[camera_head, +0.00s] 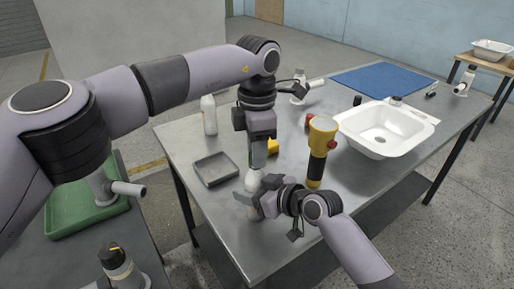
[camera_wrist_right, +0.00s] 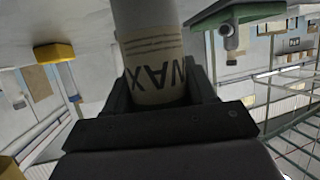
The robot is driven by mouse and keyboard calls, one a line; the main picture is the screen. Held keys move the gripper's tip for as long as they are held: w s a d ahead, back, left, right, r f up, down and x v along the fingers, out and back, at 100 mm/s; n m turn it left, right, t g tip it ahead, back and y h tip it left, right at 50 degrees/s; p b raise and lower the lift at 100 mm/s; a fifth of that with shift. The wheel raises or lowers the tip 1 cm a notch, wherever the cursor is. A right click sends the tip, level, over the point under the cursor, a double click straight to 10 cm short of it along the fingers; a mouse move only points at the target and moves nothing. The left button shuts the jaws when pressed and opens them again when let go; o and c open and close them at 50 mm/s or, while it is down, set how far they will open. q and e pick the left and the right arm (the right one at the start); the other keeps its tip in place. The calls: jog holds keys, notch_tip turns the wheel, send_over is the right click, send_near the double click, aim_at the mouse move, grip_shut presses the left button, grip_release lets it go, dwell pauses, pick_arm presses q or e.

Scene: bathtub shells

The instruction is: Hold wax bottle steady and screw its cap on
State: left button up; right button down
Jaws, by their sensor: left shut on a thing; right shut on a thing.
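The wax bottle (camera_wrist_right: 152,55) is pale, with a tan label reading "WAX" upside down, and stands between my right gripper's fingers (camera_wrist_right: 160,100) in the right wrist view. In the head view my right gripper (camera_head: 262,197) is shut on the bottle (camera_head: 252,182) near the table's front edge. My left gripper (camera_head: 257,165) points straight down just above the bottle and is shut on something. The cap is not clearly visible; the left fingers hide what they hold. I cannot tell whether cap and bottle touch.
A grey tray (camera_head: 203,171) lies left of the bottle, and a white bottle (camera_head: 209,115) stands behind it. A yellow-black tool (camera_head: 319,150) stands close on the right. A white basin (camera_head: 422,127) and blue mat (camera_head: 382,78) are farther back. A yellow object (camera_head: 273,146) lies behind my left gripper.

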pick_arm(q)
jog(key=m, duration=1.2)
jog(key=shift+s+m, duration=0.1)
jog(key=shift+m, duration=0.2)
jog(key=m, duration=0.6)
jog(key=shift+a, duration=0.1)
jog(key=m, duration=0.7)
jog(key=shift+a+m, duration=0.1)
jog(key=shift+m, duration=0.3)
jog(key=o, duration=1)
